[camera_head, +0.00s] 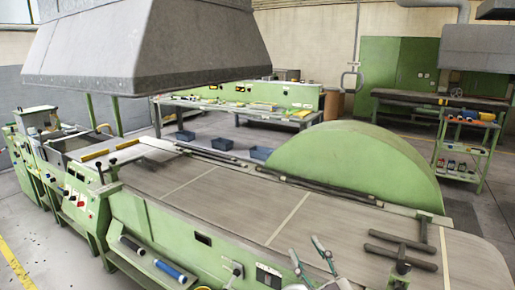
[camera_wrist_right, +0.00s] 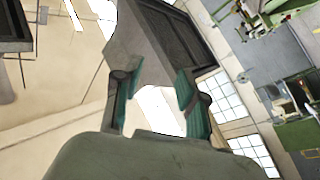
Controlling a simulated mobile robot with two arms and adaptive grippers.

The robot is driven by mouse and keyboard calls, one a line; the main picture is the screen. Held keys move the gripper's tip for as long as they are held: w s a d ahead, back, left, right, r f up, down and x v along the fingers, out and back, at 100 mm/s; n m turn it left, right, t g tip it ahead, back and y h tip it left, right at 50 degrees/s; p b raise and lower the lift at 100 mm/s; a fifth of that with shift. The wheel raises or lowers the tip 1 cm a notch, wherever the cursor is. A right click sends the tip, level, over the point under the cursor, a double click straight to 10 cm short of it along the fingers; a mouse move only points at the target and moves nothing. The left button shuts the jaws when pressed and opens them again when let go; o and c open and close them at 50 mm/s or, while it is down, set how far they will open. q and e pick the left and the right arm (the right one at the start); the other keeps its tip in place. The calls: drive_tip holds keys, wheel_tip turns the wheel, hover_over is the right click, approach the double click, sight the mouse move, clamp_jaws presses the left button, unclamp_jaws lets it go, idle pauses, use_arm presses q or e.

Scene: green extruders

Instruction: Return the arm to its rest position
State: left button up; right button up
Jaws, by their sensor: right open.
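My right gripper (camera_head: 306,249) is at the bottom of the head view, right of centre, in front of the grey conveyor bed of the green machine (camera_head: 262,210). Its two fingers are spread apart. In the right wrist view the gripper (camera_wrist_right: 154,86) shows teal finger pads with a clear gap and nothing between them. Behind the gap are a grey hood (camera_wrist_right: 150,40) and pale windows and wall. My left gripper is not in view.
Dark bars (camera_head: 400,252) lie on the bed right of my gripper. A green rounded cover (camera_head: 350,165) stands behind the bed. A grey hood (camera_head: 145,45) hangs overhead at left. Blue and black rollers (camera_head: 170,270) sit on the front ledge. A tool cart (camera_head: 465,150) stands at right.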

drive_tip(key=s+d+f+m+g+h, duration=0.3)
drive_tip(key=s+d+f+m+h, duration=0.1)
drive_tip(key=f, duration=0.4)
drive_tip(key=s+d+f+m+g+h, duration=0.3)
drive_tip(key=d+f+g+h, duration=0.15)
drive_tip(key=f, duration=0.45)
drive_tip(key=s+d+f+g, duration=0.1)
drive_tip(key=s+f+g, duration=0.4)
drive_tip(key=s, duration=0.5)
drive_tip(key=s+d+f+g, duration=0.1)
drive_tip(key=s+f+g, duration=0.3)
drive_tip(key=s+f, duration=0.45)
wheel_tip(320, 180, down, 24)
drive_tip(key=s+f, duration=0.1)
drive_tip(key=s, duration=0.2)
drive_tip(key=s+d+f+g, duration=0.2)
drive_tip(key=s+d+f, duration=0.1)
drive_tip(key=s+f, duration=1.2)
drive_tip(key=shift+s+f, duration=0.15)
drive_tip(key=shift+s, duration=0.3)
drive_tip(key=shift+y, duration=0.25)
